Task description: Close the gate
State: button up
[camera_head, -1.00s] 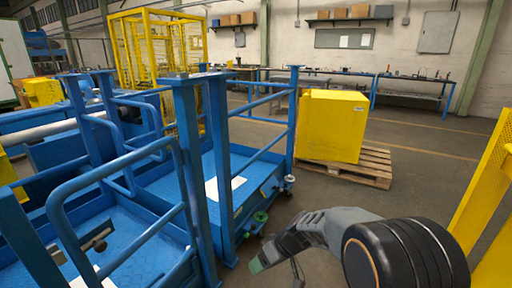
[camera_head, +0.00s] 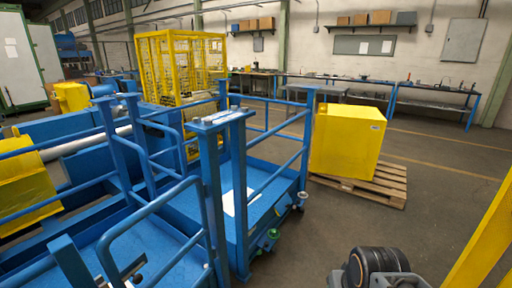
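Blue tubular railings surround two blue platforms on the left. A rounded blue tube frame (camera_head: 150,212), which looks like the gate, stands at the near platform, beside a pair of blue posts (camera_head: 222,120). A second rounded rail frame (camera_head: 160,128) stands farther back. I cannot tell for sure which frame swings, or whether it is latched. My arm shows only as a black and grey joint at the bottom right, apart from the railings. My gripper's fingers are out of view.
A yellow box (camera_head: 346,142) stands on a wooden pallet (camera_head: 388,184) right of the platforms. A yellow mesh cage (camera_head: 180,62) and workbenches (camera_head: 432,90) are behind. A yellow frame (camera_head: 488,240) is at the right edge. The floor between platform and pallet is clear.

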aim_at(114, 276)
jog(key=z, duration=0.35)
jog(key=i, duration=0.3)
jog(key=u, duration=3.15)
jog(key=i, duration=0.5)
jog(key=u, duration=0.1)
